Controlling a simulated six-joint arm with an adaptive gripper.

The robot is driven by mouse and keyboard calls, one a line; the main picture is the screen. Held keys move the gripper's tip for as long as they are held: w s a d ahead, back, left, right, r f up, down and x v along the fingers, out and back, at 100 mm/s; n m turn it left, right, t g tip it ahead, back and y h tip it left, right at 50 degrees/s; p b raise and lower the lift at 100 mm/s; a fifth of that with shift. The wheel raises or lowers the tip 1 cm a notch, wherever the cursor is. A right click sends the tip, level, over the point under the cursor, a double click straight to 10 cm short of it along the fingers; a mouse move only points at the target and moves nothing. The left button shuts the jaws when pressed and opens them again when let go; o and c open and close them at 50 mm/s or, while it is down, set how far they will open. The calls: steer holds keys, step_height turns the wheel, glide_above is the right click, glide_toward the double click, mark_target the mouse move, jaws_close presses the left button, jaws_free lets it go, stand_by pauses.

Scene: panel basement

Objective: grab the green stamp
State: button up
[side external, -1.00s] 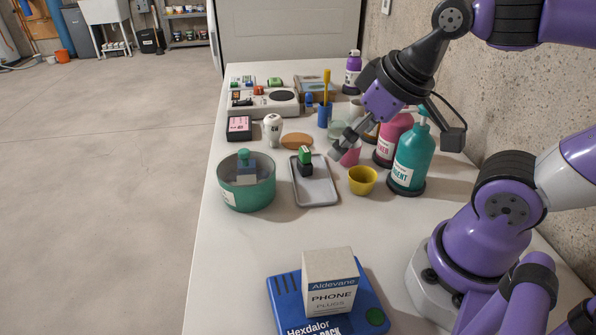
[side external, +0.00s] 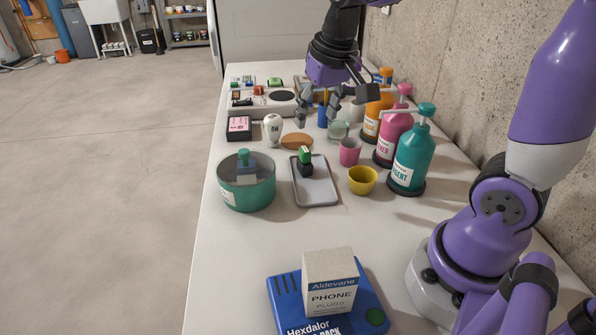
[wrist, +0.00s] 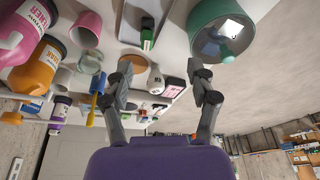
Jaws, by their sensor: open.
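A stamp with a green top and black body (side external: 305,161) stands upright on a grey tray (side external: 322,198) in the middle of the table. The wrist view also shows this green stamp (wrist: 147,34), beyond the fingertips at the top. My gripper (side external: 317,114) is open and empty, above the table behind the tray, apart from the stamp. Its two spread fingers (wrist: 162,70) show in the wrist view. A teal-topped, grey-blue object (side external: 245,167) sits inside a teal tub (side external: 247,200) left of the tray.
A yellow cup (side external: 362,181), pink cup (side external: 349,152) and pump bottles (side external: 410,160) stand right of the tray. A brown disc (side external: 297,141) and white bulb-shaped object (side external: 273,130) lie behind it. The table in front of the tray is clear up to a box (side external: 330,283).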

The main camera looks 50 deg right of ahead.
mark_target(305, 149)
steer(key=w+d+f+m+g, duration=0.1)
steer(key=w+d+f, duration=0.1)
steer(key=w+d+f+m, duration=0.1)
steer(key=w+d+f, duration=0.1)
steer(key=w+f, duration=0.1)
steer(key=shift+m+g, duration=0.3)
steer(key=shift+g, duration=0.1)
steer(key=f, duration=0.5)
steer(key=shift+w+d, duration=0.25)
steer(key=shift+w, duration=0.05)
steer(key=shift+w+d+f, duration=0.1)
steer(key=shift+w+f, duration=0.05)
steer(key=shift+f, duration=1.2)
steer(key=shift+w+d+f, duration=0.1)
steer(key=shift+f, duration=1.25)
jaws_close()
